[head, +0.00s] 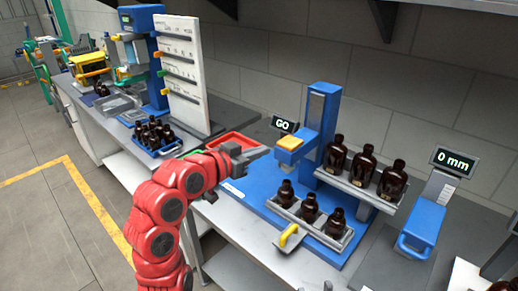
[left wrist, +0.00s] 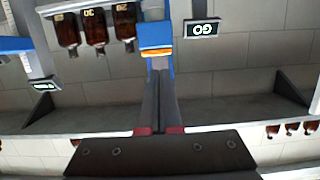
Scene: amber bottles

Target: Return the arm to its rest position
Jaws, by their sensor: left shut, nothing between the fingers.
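My red left arm (head: 165,215) reaches up from the bottom of the head view, bent at its joints. My left gripper (head: 258,156) is raised over the bench, just left of the blue station, with nothing in it. In the left wrist view its two dark fingers (left wrist: 161,90) lie together, and the scene there appears upside down. The blue station (head: 318,130) has an orange-topped block (head: 289,145) and a GO sign (head: 285,125). Amber bottles (head: 362,162) stand in its upper tray, with more bottles (head: 309,208) in the lower tray. My right gripper is not in view.
A red tray (head: 231,141) lies behind the left gripper. A blue rack of bottles (head: 152,133) and a white panel (head: 181,75) stand farther left. A 0 mm gauge (head: 430,205) stands at the right. A yellow handle (head: 289,236) is at the station's front. The floor at left is clear.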

